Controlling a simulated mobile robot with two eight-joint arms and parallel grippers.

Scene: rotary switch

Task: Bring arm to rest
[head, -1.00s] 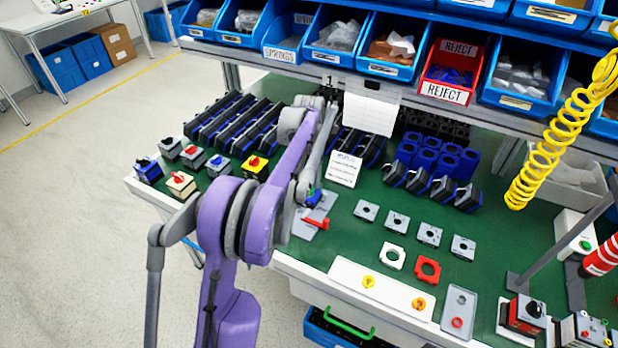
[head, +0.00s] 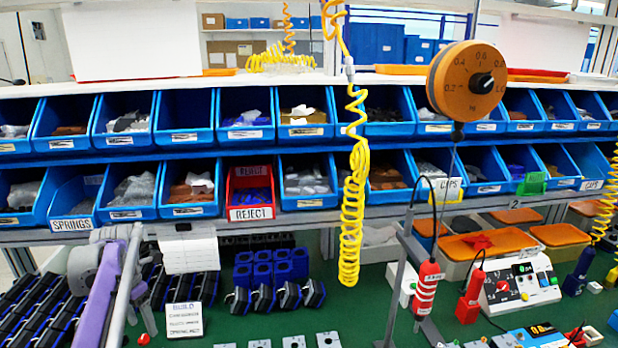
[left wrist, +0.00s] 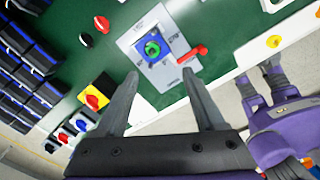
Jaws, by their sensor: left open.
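In the left wrist view, a rotary switch with a green centre and blue surround (left wrist: 152,47) sits on a grey plate on the green bench. A red lever handle (left wrist: 192,54) is at the plate's edge. My left gripper (left wrist: 160,77) is open and empty, its two grey fingers spread below the plate in the picture. I see no contact with the switch. In the head view, my purple and grey left arm (head: 104,290) rises at the lower left; its fingertips are hard to make out.
A yellow box with a red knob (left wrist: 97,93) lies beside the left finger. Black-and-blue housings (left wrist: 25,62) stand in rows nearby. Blue bins (head: 185,120) fill two shelves above the bench. A yellow coiled hose (head: 352,200) and a hanging orange balancer (head: 452,80) occupy the space in front.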

